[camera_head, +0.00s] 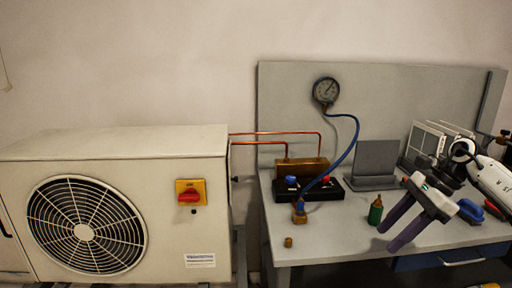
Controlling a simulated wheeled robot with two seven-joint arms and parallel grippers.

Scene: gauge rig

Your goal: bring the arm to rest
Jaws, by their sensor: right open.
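My right gripper (396,228) shows at the right of the head view, above the front right part of the grey workbench (335,235). Its two purple fingers point down and left, apart from each other, with nothing between them. My white right arm (492,180) comes in from the right edge. My left gripper does not show. A small green bottle (375,210) stands on the bench just left of the fingers, with a gap that is hard to judge.
A large outdoor unit (180,155) with a fan stands at left. On the bench are a brass block (301,171), a blue hose (345,156) to a round gauge (326,91), a grey stand (375,163) and a brass cap (288,242). The bench's front middle is clear.

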